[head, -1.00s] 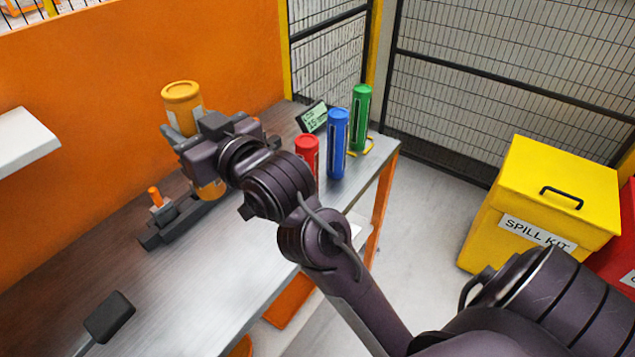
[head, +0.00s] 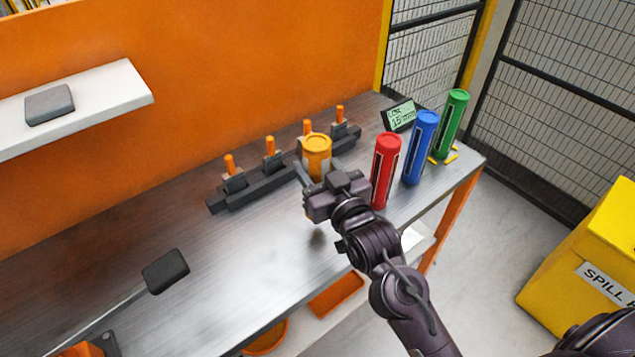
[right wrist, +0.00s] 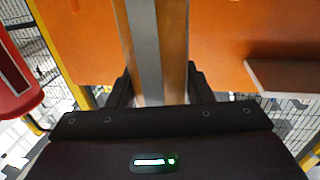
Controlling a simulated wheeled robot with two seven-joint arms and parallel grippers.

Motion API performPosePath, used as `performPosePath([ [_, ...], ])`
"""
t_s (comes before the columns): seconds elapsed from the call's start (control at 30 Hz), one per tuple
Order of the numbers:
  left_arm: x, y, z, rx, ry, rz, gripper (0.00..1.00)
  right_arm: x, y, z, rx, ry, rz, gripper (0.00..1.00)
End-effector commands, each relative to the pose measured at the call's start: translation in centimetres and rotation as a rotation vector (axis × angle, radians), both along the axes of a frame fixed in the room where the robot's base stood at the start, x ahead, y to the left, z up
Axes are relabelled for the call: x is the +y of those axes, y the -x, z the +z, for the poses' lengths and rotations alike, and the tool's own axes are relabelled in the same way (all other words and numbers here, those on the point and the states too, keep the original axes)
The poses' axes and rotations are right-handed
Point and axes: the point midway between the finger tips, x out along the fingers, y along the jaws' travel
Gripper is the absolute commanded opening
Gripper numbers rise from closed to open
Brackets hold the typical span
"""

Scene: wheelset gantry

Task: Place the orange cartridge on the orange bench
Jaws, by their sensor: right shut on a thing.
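The orange cartridge (head: 317,147) is upright in my right gripper (head: 315,178), which is shut on it. In the right wrist view the cartridge (right wrist: 174,45) fills the gap between the two dark fingers, with a grey band down its side. The bench (head: 130,245) has a metal top and orange legs and back panel. The gripper and cartridge are over the bench top, in front of the rear clamp rail; I cannot tell whether the cartridge's bottom touches the surface. My left gripper is not in view.
Red (head: 385,168), blue (head: 421,147) and green (head: 451,124) cartridges stand right of the gripper, the red one close. A clamp rail (head: 262,188) with orange-tipped levers lies behind. A small display (head: 399,115) stands at the back. A dark pad (head: 166,271) is at front left. The middle-left top is clear.

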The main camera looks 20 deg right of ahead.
Motion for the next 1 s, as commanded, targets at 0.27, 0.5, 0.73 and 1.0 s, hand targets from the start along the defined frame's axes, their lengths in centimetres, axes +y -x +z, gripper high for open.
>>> performPosePath([
  [0.27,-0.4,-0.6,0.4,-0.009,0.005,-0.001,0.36,0.0,0.0,-3.2,0.000,0.000,0.000,0.14],
  [0.5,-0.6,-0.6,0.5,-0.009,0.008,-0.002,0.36,0.0,0.0,-4.6,-0.005,-0.002,0.000,0.14],
  [0.73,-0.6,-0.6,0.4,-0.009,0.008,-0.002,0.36,0.0,0.0,-4.8,-0.004,-0.001,0.000,0.14],
  [1.0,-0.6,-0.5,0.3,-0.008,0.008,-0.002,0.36,0.0,0.0,-5.0,-0.001,0.000,0.000,0.68],
])
